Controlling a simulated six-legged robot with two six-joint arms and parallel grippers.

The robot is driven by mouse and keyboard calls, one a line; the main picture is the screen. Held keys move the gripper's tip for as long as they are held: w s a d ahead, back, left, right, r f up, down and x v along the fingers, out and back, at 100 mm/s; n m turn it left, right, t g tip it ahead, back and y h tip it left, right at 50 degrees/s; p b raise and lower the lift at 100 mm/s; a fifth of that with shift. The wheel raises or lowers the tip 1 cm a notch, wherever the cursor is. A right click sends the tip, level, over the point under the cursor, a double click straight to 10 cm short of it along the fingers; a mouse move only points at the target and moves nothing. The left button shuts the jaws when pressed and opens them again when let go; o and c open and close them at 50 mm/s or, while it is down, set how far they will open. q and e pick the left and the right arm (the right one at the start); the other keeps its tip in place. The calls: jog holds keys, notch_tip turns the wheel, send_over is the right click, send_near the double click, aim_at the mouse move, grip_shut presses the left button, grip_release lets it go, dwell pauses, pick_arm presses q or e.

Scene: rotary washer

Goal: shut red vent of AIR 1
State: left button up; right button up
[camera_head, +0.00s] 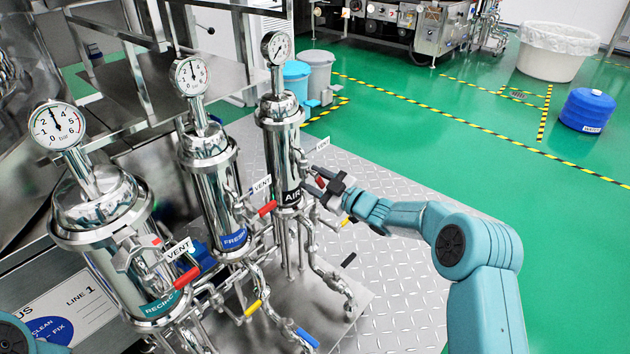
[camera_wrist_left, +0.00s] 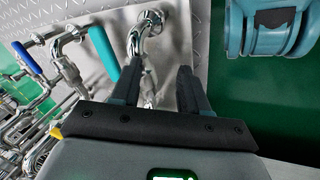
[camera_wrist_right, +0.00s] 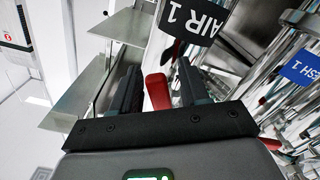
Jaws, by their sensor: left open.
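The AIR 1 canister (camera_head: 279,130) is the farthest of three steel canisters in the head view. Its white VENT tag (camera_head: 323,143) sticks out on its right. My right gripper (camera_head: 322,184) is at this canister's side, around its red vent handle. In the right wrist view the red handle (camera_wrist_right: 157,91) stands between the two fingers, which look open with narrow gaps beside it. The AIR 1 label (camera_wrist_right: 196,20) is just beyond. My left gripper (camera_wrist_left: 158,88) is open and empty in the left wrist view, near steel piping; it is outside the head view.
The FRESH canister (camera_head: 213,180) and RECIRC canister (camera_head: 105,240) stand nearer, each with a red vent handle. Below are pipes with yellow, blue and black handles. A teal handle (camera_wrist_left: 104,53) is beside my left fingers.

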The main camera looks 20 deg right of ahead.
pick_arm(q)
jog(key=s+r+g+p, duration=0.1)
jog(key=s+r+p, duration=0.2)
jog(key=r+p, duration=0.2)
jog(key=shift+s+d, duration=0.35)
pick_arm(e)
jog(key=v, duration=1.6)
jog(key=shift+s+d, duration=0.1)
jog(key=shift+s, duration=0.05)
